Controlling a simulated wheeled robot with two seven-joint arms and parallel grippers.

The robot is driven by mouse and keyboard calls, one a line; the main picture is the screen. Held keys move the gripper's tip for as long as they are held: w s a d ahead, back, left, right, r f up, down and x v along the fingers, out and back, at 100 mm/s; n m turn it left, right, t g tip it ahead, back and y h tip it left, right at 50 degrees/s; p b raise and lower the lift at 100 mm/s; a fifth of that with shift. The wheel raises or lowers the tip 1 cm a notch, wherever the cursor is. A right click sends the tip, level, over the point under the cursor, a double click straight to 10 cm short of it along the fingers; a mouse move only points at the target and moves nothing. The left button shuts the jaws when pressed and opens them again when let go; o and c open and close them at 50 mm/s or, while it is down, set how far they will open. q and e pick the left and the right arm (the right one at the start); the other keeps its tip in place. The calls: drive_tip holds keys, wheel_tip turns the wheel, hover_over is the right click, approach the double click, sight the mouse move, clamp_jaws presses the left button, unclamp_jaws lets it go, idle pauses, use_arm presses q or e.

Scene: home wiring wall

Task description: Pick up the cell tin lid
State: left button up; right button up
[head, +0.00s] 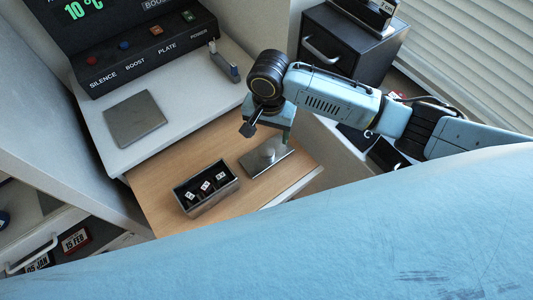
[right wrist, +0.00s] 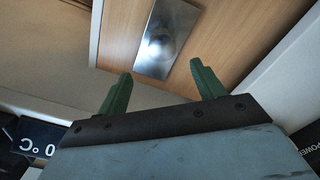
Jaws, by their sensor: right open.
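My right gripper (head: 268,132) is above the lid's far end, open and empty. In the right wrist view the lid (right wrist: 178,22) lies beyond the two spread green fingers (right wrist: 162,70), with no visible contact. My left gripper is not in view.
A grey square plate (head: 135,118) lies on the white shelf, below a dark console (head: 150,55) with coloured buttons. A dark drawer cabinet (head: 345,45) stands at the back right. The wooden board (head: 165,180) is clear left of the tin.

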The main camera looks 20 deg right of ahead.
sight(266, 151)
drive_tip(key=f, duration=0.8)
drive_tip(key=shift+a+b, duration=0.35)
drive_tip(key=shift+b, duration=0.05)
drive_tip(key=shift+s, duration=0.1)
drive_tip(key=c, duration=1.1)
